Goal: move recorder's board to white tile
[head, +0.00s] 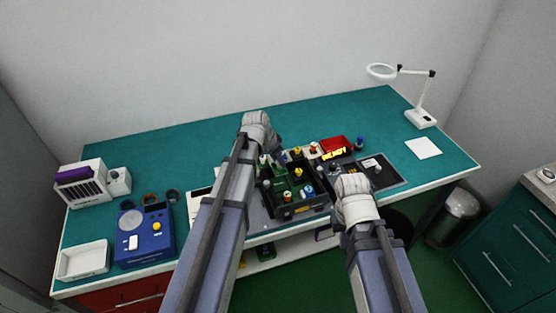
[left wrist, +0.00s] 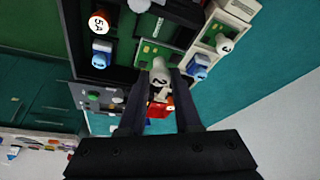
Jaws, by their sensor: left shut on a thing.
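The white tile (head: 423,148) lies bare on the bench at the right. A dark rack (head: 300,210) in the middle holds green boards with coloured knobs; I cannot tell which one is the recorder's. My left gripper (head: 277,152) is over the rack's back left part. In the left wrist view my left gripper (left wrist: 158,82) is shut on a white knob marked 2 (left wrist: 161,70), by a green board (left wrist: 152,52); whether the board is seated or lifted is unclear. My right gripper (head: 346,170) is right of the rack, its fingers mostly hidden by its wrist.
A red tray (head: 334,144) and a dark panel (head: 392,174) lie between rack and tile. A magnifier lamp (head: 420,116) stands behind the tile. At left are a blue device (head: 146,240), a white tray (head: 83,261) and a white box (head: 84,185). The back bench is clear.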

